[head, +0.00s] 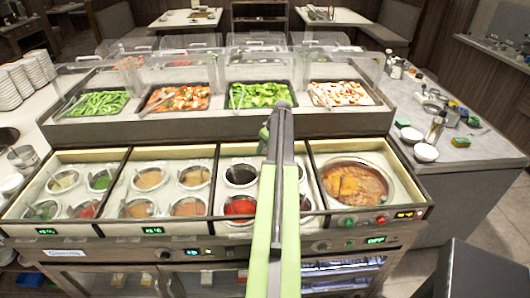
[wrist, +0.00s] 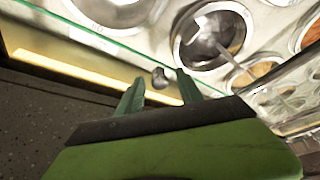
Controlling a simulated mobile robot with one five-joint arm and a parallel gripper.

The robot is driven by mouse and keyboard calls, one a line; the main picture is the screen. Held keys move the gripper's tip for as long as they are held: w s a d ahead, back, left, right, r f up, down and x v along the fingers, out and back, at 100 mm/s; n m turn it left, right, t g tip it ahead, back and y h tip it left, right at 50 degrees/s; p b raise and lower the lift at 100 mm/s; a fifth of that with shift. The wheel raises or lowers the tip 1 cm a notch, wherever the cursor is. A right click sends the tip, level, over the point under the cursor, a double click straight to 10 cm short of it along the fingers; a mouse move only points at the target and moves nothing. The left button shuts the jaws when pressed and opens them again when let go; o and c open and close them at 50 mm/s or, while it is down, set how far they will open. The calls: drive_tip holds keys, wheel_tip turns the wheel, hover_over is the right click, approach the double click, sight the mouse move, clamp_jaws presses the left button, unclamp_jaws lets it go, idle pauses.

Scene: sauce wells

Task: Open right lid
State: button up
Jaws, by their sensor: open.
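My gripper (head: 266,133) reaches out over the lower sauce counter, over the back edge of the third bay from the left. In the wrist view its two green fingers (wrist: 158,88) are apart and hold nothing. A small grey knob (wrist: 160,76) shows in the gap between the fingertips; I cannot tell whether they touch it. A clear glass edge with a green tint (wrist: 75,22) runs near it, seemingly part of a lid. In the head view the lids over the sauce bays are too clear to make out, and my arm hides part of the third bay.
Round sauce wells (head: 240,174) with ladles fill the lower bays. A large soup pot (head: 358,184) sits in the rightmost bay. Salad trays (head: 258,95) under clear guards stand behind. A grey side counter (head: 450,160) with bowls and bottles stands at right.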

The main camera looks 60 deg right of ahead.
drive_tip(key=shift+r, duration=0.1)
clamp_jaws()
idle(1.3)
